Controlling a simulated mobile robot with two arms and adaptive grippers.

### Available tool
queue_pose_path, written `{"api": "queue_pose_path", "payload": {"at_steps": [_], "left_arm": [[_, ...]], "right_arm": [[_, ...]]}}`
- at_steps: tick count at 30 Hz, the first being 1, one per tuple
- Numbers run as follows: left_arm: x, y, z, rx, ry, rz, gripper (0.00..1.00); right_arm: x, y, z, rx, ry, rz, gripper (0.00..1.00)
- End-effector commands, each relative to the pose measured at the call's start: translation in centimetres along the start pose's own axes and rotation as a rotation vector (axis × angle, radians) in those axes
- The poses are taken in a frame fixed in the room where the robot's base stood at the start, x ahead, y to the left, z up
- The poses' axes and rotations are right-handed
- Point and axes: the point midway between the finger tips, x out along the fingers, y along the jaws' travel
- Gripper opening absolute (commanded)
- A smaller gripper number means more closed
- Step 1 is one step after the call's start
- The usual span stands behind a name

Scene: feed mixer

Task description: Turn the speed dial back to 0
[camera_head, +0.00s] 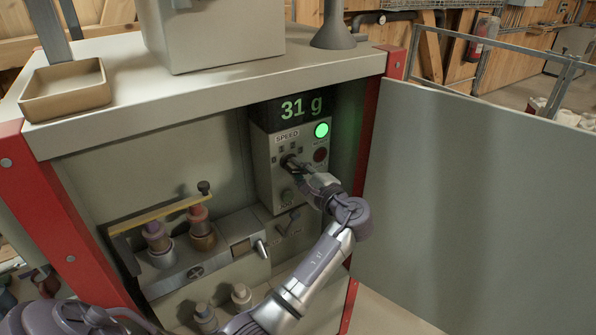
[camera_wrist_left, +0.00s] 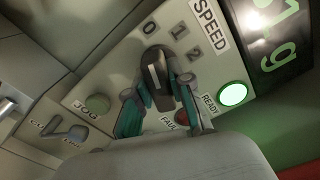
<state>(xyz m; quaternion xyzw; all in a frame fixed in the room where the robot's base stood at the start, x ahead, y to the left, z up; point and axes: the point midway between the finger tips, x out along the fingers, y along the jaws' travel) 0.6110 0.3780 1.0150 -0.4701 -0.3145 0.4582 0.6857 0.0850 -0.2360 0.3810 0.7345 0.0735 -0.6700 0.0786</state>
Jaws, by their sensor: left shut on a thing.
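The speed dial (camera_wrist_left: 155,67) is a dark knob on the grey control panel under the SPEED label (camera_wrist_left: 209,24). Marks 0, 1 and 2 are printed around it. It also shows small in the head view (camera_head: 287,159), partly behind the gripper. My left gripper (camera_wrist_left: 158,92) is shut on the dial, one finger at each side, and reaches it from the lower right in the head view (camera_head: 295,165). I cannot tell which mark the dial points to. My right gripper is not in view.
The display (camera_head: 301,107) reads 31 g. The READY light (camera_head: 321,130) glows green; the FAULT light (camera_head: 320,155) is dark red. A JOG button (camera_wrist_left: 97,103) and a lever switch (camera_wrist_left: 77,132) sit beside the dial. A large grey panel (camera_head: 465,200) stands at right.

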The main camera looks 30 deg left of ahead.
Motion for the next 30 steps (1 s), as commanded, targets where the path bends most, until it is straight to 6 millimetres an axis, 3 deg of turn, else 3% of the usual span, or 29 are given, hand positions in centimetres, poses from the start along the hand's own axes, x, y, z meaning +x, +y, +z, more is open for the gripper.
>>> {"api": "queue_pose_path", "payload": {"at_steps": [7, 8, 12, 23, 30], "left_arm": [[-0.1, 0.1, -0.1, -0.001, 0.002, 0.003, 0.0], [-0.1, 0.1, -0.1, 0.0, 0.002, 0.003, 0.26], [0.0, 0.1, -0.1, 0.0, 0.001, 0.002, 0.46], [-0.6, 0.0, -0.1, 0.0, 0.002, 0.0, 0.46], [-4.8, 0.1, -0.1, 0.0, 0.005, 0.003, 0.46]], "right_arm": [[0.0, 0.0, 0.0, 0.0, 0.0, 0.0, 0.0], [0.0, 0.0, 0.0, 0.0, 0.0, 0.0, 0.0], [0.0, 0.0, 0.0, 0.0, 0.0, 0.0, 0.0], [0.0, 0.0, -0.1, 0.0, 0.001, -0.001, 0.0], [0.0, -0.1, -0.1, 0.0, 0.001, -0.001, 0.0]]}}
